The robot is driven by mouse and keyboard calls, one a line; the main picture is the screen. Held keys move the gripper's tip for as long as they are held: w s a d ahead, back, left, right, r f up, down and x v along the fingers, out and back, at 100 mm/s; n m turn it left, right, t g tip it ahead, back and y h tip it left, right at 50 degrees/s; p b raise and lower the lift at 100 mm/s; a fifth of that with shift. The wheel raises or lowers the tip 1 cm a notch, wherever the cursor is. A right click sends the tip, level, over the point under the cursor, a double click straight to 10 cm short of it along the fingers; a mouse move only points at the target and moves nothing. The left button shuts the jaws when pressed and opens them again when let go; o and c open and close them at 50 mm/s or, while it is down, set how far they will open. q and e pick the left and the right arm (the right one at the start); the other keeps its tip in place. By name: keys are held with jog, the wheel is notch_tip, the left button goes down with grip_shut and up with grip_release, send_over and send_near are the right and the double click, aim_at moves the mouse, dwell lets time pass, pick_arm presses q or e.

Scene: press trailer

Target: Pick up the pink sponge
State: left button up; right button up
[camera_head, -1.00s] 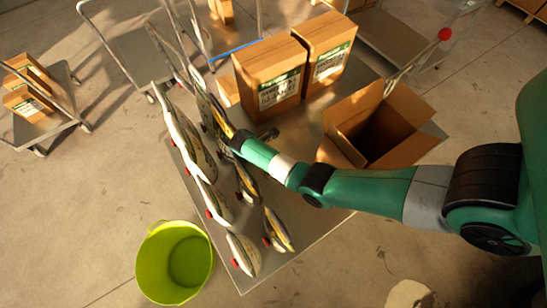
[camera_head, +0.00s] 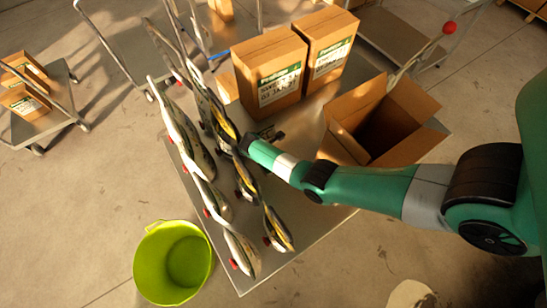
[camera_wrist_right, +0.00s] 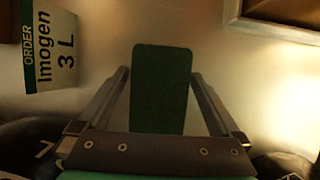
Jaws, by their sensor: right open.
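I see no pink sponge in either view. In the right wrist view, a dark green flat pad (camera_wrist_right: 162,88) with rounded corners lies between the fingers of my right gripper (camera_wrist_right: 160,74). The fingers are open, with a gap on both sides of the pad. In the head view my right arm reaches in from the right over the metal cart (camera_head: 318,215). Its gripper (camera_head: 243,142) is beside the row of upright bags and is hard to make out there. My left gripper is not in view.
Several upright bags (camera_head: 186,128) stand along the cart's left side. Two closed cartons (camera_head: 270,72) stand at the back, and an open carton (camera_head: 345,142) stands on the right. A lime bucket (camera_head: 172,263) is on the floor at lower left. A printed label (camera_wrist_right: 50,45) shows at the wrist view's left.

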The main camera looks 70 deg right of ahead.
jog(key=shift+c, duration=0.2)
jog(key=c, duration=1.2)
jog(key=shift+o, duration=0.2)
jog(key=shift+r+p, duration=0.3)
jog(key=r+p, duration=0.1)
jog(key=r, duration=0.1)
jog(key=r+p, duration=0.1)
jog(key=r, duration=0.1)
jog(key=shift+s+a+r+p, duration=0.15)
jog(key=shift+a+p, duration=0.05)
jog(key=shift+p, duration=0.1)
jog(key=s+a+r+p, duration=0.5)
jog(key=s+a+r, duration=0.2)
jog(key=a, duration=0.4)
jog(key=shift+s+r+p, duration=0.3)
jog(key=shift+r+p, duration=0.05)
jog(key=shift+r, duration=0.4)
